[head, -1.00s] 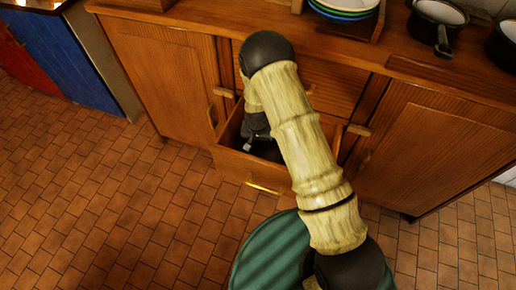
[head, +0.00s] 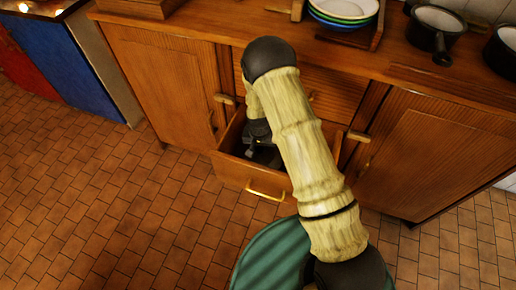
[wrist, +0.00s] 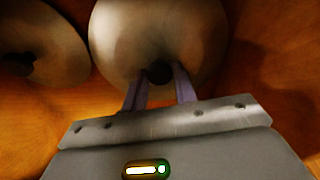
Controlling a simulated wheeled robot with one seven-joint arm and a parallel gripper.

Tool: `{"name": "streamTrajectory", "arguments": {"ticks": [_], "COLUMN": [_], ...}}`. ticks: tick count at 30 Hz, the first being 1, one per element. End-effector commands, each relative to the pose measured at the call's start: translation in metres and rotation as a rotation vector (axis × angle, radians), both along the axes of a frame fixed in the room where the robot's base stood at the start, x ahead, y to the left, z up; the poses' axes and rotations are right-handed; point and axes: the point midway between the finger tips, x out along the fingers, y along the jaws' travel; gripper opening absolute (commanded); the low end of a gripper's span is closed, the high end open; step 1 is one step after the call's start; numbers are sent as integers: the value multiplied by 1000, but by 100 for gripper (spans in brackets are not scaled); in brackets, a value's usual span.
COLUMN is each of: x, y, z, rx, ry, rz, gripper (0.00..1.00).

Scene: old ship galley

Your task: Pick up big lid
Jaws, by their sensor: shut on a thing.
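The big lid (wrist: 165,30) is a pale, round metal lid with a dark knob, at the top middle of the wrist view. My gripper (wrist: 158,80) is shut on its knob, with one finger on each side. A second, seemingly smaller lid (wrist: 35,40) with a dark knob lies to the left, apart from it. In the head view my gripper (head: 262,152) is down inside the open drawer (head: 235,173), partly behind my arm. The lids cannot be made out clearly there.
Wooden drawer walls stand close around the gripper. Cabinet doors (head: 170,85) flank the drawer. The tiled floor (head: 110,190) to the left is clear.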

Motion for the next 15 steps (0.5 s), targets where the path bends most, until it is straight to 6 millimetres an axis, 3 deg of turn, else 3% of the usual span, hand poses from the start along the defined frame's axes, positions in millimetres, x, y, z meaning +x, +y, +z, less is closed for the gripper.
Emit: {"name": "streamTrajectory", "arguments": {"ticks": [5, 15], "x": [-7, -33], "y": [-23, -93], "z": [19, 58], "rx": [0, 1], "ry": [0, -1], "rz": [-5, -6], "gripper": [0, 0]}}
